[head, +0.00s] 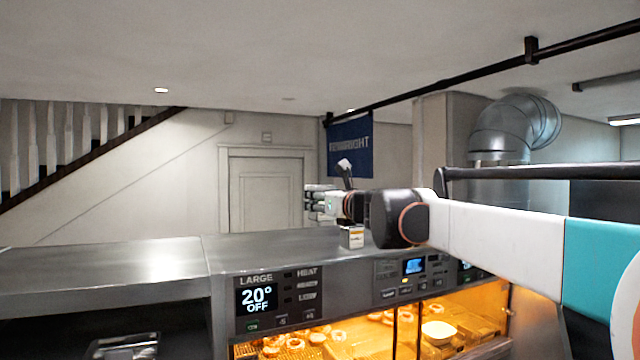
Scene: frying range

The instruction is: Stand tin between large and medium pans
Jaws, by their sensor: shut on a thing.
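A small pale tin (351,238) with an orange mark stands upright at the front edge of the metal counter top. It sits above the gap between the panel marked LARGE (276,299) and the panel to its right (412,268). My gripper (344,212) is right above the tin, shut on it. The arm hides part of the grip, so I cannot tell whether the tin's base touches the counter. No pans are clearly visible.
The metal counter top (120,262) is bare to the left. Below the panels, a lit case holds ring-shaped fried food (270,345) and a pale bowl (438,331). A dark rail (540,172) and a duct (510,125) are at the right.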

